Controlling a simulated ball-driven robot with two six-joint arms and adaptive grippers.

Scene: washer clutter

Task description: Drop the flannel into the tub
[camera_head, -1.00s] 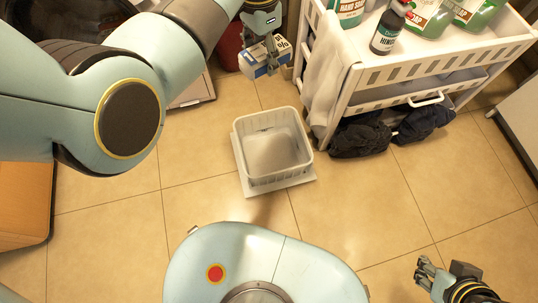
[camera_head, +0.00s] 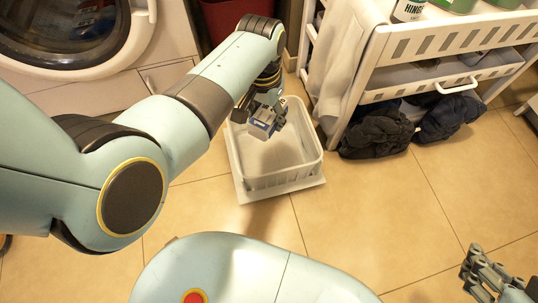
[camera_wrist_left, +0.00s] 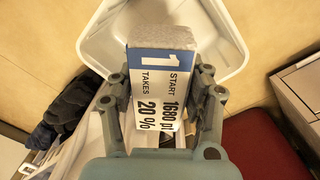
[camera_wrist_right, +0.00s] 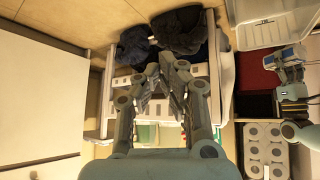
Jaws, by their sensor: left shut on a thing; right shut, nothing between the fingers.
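The white tub (camera_head: 235,160) stands on the tiled floor on a pale flat base; its rim also shows in the left wrist view (camera_wrist_left: 232,45). My left gripper (camera_head: 268,118) is over the tub, shut on a small blue-and-white printed block (camera_wrist_left: 155,85) with a speckled grey end. I cannot tell whether this block is the flannel. A light cloth (camera_head: 338,65) hangs over the left end of the white cart. The gripper and arm hide part of the tub's inside. My right gripper (camera_head: 472,268) is shut and empty at the lower right, away from the tub.
The white cart (camera_head: 400,45) holds bottles, with dark cloth bundles (camera_head: 377,135) beneath it, right of the tub. A washing machine (camera_head: 65,35) and a dark red bin (camera_head: 222,20) stand behind. Floor in front of the cart is clear.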

